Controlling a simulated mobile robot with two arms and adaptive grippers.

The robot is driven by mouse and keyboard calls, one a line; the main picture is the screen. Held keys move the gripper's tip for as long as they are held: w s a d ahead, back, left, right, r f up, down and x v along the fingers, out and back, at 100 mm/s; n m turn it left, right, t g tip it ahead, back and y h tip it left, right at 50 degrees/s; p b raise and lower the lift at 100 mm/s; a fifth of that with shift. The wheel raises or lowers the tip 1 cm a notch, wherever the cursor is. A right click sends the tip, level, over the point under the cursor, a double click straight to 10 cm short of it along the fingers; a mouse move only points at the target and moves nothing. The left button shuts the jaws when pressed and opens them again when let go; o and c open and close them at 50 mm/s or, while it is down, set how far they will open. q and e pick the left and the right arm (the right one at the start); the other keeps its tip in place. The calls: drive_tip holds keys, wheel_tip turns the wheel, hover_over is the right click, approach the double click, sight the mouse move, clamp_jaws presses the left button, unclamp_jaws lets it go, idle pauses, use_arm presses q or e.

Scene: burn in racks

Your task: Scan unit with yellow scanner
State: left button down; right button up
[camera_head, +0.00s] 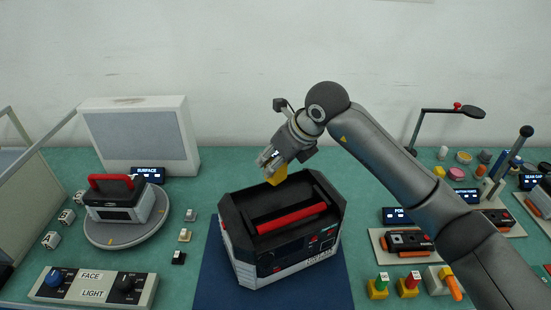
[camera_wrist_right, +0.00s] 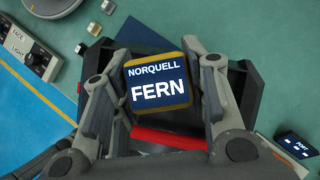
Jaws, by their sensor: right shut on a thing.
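The unit (camera_head: 285,258), a black and light grey box with a red handle, stands on a dark blue mat (camera_head: 215,288) in the middle of the table. My right gripper (camera_head: 272,163) is shut on the yellow scanner (camera_head: 278,176), above the back left part of the unit's top. In the right wrist view the scanner (camera_wrist_right: 158,95) is between the fingers, and its dark blue face reads "NORQUELL FERN". The unit's red handle (camera_wrist_right: 170,138) shows below it there. Whether the scanner touches the unit I cannot tell. My left gripper is not in view.
A smaller unit with a red handle (camera_head: 110,182) sits on a round grey turntable (camera_head: 125,232) at left, before a pale panel (camera_head: 140,135). A FACE LIGHT control box (camera_head: 92,286) is at front left. Fixtures, buttons and a lamp (camera_head: 450,110) crowd the right.

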idle(0.5)
drive_tip(key=shift+r+p, duration=1.9)
drive_tip(key=shift+r, duration=2.15)
